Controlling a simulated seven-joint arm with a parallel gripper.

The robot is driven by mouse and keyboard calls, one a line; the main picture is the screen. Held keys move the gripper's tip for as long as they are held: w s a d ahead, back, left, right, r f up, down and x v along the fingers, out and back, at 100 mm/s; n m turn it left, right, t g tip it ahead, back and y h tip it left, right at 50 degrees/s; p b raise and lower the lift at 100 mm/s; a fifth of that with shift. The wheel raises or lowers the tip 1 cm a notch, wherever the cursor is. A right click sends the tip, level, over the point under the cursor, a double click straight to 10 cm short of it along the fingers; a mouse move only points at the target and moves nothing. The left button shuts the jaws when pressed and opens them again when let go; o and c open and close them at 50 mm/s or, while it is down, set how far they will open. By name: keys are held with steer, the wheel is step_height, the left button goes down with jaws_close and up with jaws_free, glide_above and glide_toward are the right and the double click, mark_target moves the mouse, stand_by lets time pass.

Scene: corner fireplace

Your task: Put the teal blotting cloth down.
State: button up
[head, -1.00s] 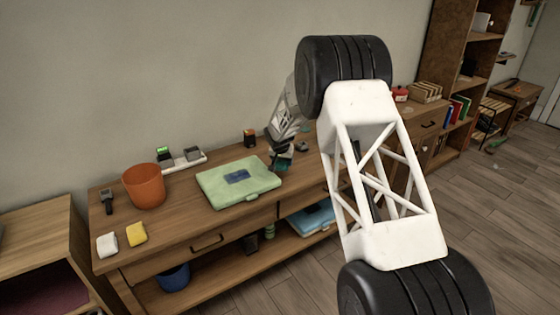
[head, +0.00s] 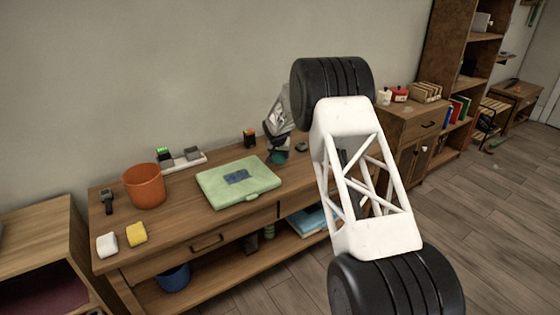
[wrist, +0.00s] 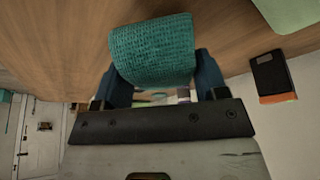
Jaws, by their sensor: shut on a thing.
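The teal blotting cloth (wrist: 153,50) is a ribbed, folded piece held between the two dark blue fingers of my gripper (wrist: 160,85) in the wrist view. My gripper is shut on it. In the head view my gripper (head: 277,152) is just right of the green case, low over the wooden desk (head: 215,220). A small bit of teal (head: 278,157) shows there at the fingers. I cannot tell whether the cloth touches the desk top.
A green case (head: 211,188) with a dark patch lies left of my gripper. An orange pot (head: 144,186), a white sponge (head: 107,245) and a yellow sponge (head: 136,234) stand farther left. A small dark box (head: 249,139) is behind. A dark rounded object (head: 302,147) is close right.

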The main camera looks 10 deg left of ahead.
steer(key=shift+f, duration=1.75)
steer(key=shift+f, duration=0.1)
steer(key=o, duration=0.9)
steer(key=v, duration=1.2)
